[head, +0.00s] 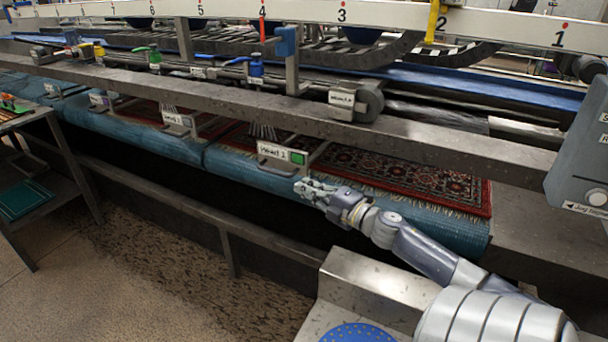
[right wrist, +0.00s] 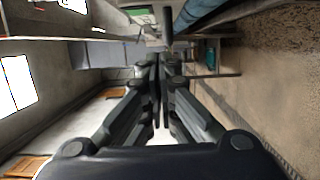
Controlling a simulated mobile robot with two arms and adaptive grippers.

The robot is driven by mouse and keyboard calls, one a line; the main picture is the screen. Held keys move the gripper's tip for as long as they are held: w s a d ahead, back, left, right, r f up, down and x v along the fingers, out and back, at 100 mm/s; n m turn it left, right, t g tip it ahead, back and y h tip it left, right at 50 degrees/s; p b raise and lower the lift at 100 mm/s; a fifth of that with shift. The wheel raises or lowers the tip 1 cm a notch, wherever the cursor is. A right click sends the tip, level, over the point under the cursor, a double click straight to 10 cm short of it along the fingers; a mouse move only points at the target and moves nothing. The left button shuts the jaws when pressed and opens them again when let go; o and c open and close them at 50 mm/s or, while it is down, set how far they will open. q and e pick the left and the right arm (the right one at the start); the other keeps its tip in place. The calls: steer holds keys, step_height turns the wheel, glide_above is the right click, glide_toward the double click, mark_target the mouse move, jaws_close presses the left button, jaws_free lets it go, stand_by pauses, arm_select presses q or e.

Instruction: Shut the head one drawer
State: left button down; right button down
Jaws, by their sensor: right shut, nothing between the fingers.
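The nearest labelled drawer front (head: 283,153) has a white plate, a small green square and a handle below. Its lettering is too small to read surely, so I cannot confirm that it is head one. It stands out over the blue belt edge, with a rail and bristles visible behind it. My right gripper (head: 300,188) is shut and empty, just below and right of this front; a small gap seems to separate them. In the right wrist view, its fingers (right wrist: 160,68) are together. My left gripper is not in view.
A red patterned rug (head: 400,182) lies on the blue belt (head: 245,170) behind my right gripper. More labelled fronts (head: 178,121) stand farther left. A steel beam (head: 240,105) runs above. A grey control box (head: 585,150) is at right. Open floor (head: 160,265) lies in front.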

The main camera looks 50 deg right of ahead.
mark_target(304, 174)
steer(key=w+d, duration=0.1)
steer(key=w, duration=0.1)
steer(key=w+d, duration=0.2)
steer(key=shift+w+r, duration=0.1)
steer(key=shift+w, duration=0.15)
steer(key=shift+d, duration=0.35)
